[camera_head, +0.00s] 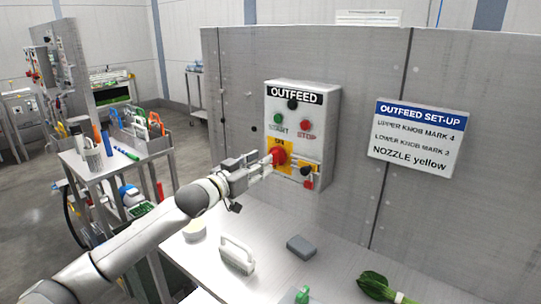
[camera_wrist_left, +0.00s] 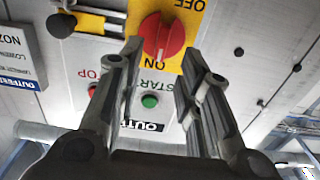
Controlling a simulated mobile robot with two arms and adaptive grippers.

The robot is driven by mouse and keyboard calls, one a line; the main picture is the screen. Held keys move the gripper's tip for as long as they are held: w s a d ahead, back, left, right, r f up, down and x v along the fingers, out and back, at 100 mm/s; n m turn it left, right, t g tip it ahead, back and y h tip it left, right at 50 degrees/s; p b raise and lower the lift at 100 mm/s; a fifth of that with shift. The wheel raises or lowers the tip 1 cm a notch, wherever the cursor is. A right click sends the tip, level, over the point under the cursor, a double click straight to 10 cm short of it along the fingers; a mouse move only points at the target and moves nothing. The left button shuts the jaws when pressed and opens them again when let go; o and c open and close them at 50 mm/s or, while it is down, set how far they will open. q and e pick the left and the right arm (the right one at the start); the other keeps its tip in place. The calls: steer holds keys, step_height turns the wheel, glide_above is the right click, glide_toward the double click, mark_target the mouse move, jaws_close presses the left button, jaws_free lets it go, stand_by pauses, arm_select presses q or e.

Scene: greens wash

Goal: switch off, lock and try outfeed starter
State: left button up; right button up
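The grey OUTFEED starter box (camera_head: 313,150) is on the metal wall, with a green START button (camera_head: 278,118) and a red STOP button (camera_head: 305,125). Its red rotary switch (camera_head: 279,156) sits on a yellow ON/OFF plate. In the left wrist view, upside down, the red switch (camera_wrist_left: 162,38) has its grip lined up along the ON–OFF direction, a pale mark toward ON. My left gripper (camera_head: 262,166) is open at the switch, fingers apart, the knob just beyond or between the tips; contact is unclear. A yellow, black and red fitting (camera_head: 306,171) is beside the switch. My right gripper is out of view.
An OUTFEED SET-UP sign (camera_head: 416,137) hangs right of the box. On the bench below lie a white-handled brush (camera_head: 237,255), a grey block (camera_head: 301,247) and leafy greens (camera_head: 385,288). A cart (camera_head: 110,165) with coloured tools stands at left.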

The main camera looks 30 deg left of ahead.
mark_target(275, 158)
arm_select(q)
steer(key=w, duration=0.1)
steer(key=w+p, duration=0.1)
steer(key=w, duration=0.3)
steer(key=shift+w+d, duration=0.2)
steer(key=shift+d, duration=0.05)
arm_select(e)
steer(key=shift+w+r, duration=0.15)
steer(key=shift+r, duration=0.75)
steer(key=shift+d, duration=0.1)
arm_select(q)
jaws_close()
